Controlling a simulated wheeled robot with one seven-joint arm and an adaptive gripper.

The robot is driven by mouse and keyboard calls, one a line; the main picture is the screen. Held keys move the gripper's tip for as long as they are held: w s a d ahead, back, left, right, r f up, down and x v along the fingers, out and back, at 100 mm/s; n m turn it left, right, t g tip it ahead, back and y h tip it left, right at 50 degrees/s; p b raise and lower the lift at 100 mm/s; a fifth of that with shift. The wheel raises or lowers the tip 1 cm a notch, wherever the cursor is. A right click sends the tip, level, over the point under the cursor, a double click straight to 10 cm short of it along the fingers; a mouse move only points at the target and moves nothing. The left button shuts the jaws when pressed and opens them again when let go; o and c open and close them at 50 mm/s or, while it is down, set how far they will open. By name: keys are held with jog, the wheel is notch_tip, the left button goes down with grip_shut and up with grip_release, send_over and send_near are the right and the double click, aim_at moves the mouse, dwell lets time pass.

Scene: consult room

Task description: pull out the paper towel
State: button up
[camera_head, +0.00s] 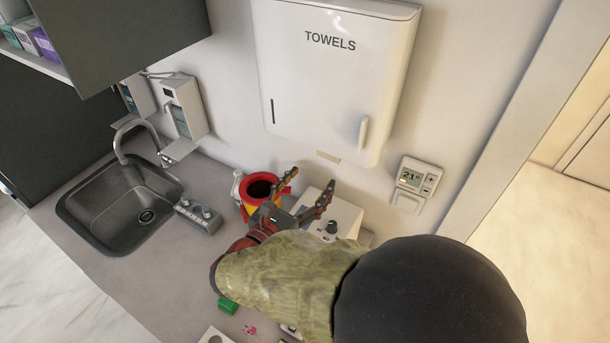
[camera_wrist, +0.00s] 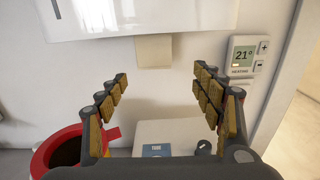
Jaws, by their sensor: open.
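The white towel dispenser (camera_head: 332,85), marked TOWELS, hangs on the wall at the top of the head view. Its lower edge (camera_wrist: 150,20) shows at the top of the wrist view. A beige paper towel end (camera_head: 328,157) hangs below the dispenser; it also shows in the wrist view (camera_wrist: 154,51), at the top centre between my fingers. My gripper (camera_head: 306,196) is open and empty, below the dispenser. In the wrist view its two fingers (camera_wrist: 160,88) stand wide apart, lower than the towel and not touching it.
A red and yellow bin (camera_head: 243,193) with a dark opening stands left of my gripper. A white box (camera_head: 345,213) sits on the counter just behind it. A thermostat (camera_head: 413,177) is on the wall at right. A sink (camera_head: 115,205) and soap dispensers (camera_head: 185,115) are at left.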

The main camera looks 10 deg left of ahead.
aim_at(327, 156)
jog(key=shift+n+y, duration=0.3)
jog(key=shift+a+b+x, duration=0.2)
jog(key=shift+b+x, duration=0.05)
jog(key=shift+x, duration=2.35)
jog(key=shift+a+b+x, duration=0.15)
jog(key=shift+b+x, duration=0.1)
jog(key=shift+x, duration=2.3)
jog(key=shift+w+r, duration=0.15)
jog(key=shift+r, duration=0.1)
jog(key=c, duration=0.8)
jog(key=shift+c, duration=0.3)
jog(key=shift+f+b, duration=0.9)
jog(key=shift+f, duration=0.65)
